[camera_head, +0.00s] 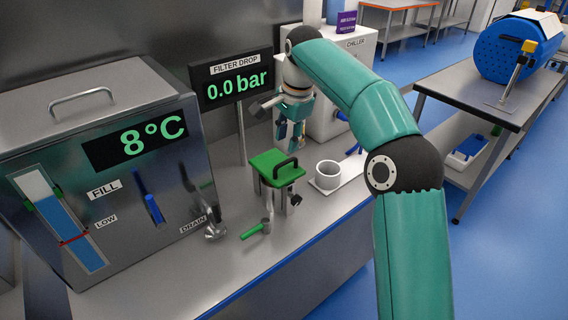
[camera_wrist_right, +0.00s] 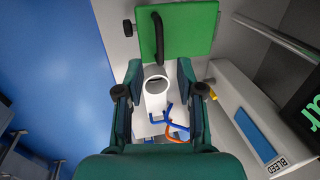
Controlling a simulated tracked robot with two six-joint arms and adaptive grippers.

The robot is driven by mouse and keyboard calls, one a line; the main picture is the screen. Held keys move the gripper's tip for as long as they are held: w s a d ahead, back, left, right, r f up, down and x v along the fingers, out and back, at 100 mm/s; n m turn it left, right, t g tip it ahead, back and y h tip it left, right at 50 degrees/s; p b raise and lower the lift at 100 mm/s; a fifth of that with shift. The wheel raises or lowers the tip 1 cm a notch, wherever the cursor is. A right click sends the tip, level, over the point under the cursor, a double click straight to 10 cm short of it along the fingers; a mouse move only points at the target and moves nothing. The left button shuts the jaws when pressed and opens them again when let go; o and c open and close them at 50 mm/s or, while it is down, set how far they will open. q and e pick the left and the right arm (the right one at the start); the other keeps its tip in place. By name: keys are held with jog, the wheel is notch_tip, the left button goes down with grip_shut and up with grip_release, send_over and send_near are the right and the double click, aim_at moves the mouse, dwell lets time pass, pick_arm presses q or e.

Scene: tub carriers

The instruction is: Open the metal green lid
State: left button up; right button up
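The green lid (camera_head: 266,160) is a flat square plate with a black bar handle (camera_head: 286,162). It lies flat on top of a small stand on the steel bench. In the right wrist view the lid (camera_wrist_right: 190,32) is at the top, with its handle (camera_wrist_right: 158,38) upright in the picture. My right gripper (camera_head: 290,137) hangs above and behind the lid, apart from it. In the right wrist view the gripper (camera_wrist_right: 158,72) has its fingers wide apart, with nothing held, just below the lid's edge in the picture. My left gripper is not in view.
A white cup (camera_head: 328,178) stands on a white plate right of the lid. A green-handled tool (camera_head: 257,229) lies in front. The steel tank (camera_head: 95,95) and filter-drop display (camera_head: 232,78) stand left and behind. The chiller (camera_head: 350,75) is close behind my arm.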

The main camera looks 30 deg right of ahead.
aim_at(284, 163)
jog(key=f, duration=0.3)
jog(key=w+f+b, duration=0.1)
jog(key=f, duration=0.3)
jog(key=shift+w+a+f, duration=0.1)
jog(key=shift+w+f, duration=0.05)
jog(key=shift+w, duration=0.05)
grip_shut()
